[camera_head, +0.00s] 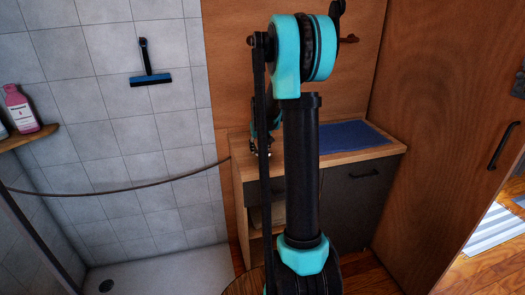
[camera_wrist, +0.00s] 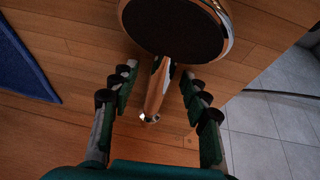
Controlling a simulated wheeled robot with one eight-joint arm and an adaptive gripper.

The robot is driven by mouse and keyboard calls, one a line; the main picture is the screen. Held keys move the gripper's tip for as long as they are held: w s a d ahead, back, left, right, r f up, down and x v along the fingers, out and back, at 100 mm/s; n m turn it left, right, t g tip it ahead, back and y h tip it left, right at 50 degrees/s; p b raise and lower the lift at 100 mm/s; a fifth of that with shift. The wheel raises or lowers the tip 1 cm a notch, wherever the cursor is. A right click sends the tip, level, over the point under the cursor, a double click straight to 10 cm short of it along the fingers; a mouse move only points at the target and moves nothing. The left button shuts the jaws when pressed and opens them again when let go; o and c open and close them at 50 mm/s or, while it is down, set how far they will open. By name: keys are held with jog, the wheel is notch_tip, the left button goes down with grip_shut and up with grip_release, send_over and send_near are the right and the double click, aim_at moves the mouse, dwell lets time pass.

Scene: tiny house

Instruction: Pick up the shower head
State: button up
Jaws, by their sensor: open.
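The shower head shows in the wrist view, with a round dark face (camera_wrist: 176,22) in a shiny rim at the top and a copper-coloured metal handle (camera_wrist: 155,92) running down from it. My gripper (camera_wrist: 159,76) is open, with one finger on each side of the handle. Gaps show between the handle and both fingers. In the head view my gripper (camera_head: 262,146) is over the left end of the wooden counter, largely hidden behind my arm. I cannot make out the shower head there.
The wooden counter (camera_head: 380,152) carries a blue mat (camera_head: 352,134), which also shows in the wrist view (camera_wrist: 25,62). A dark hose (camera_head: 120,191) hangs across the tiled shower at left. A squeegee (camera_head: 150,78) is on the wall; a pink bottle (camera_head: 20,112) stands on a shelf.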

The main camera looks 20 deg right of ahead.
jog(key=shift+c, duration=0.2)
grip_shut()
jog(key=shift+r, duration=0.1)
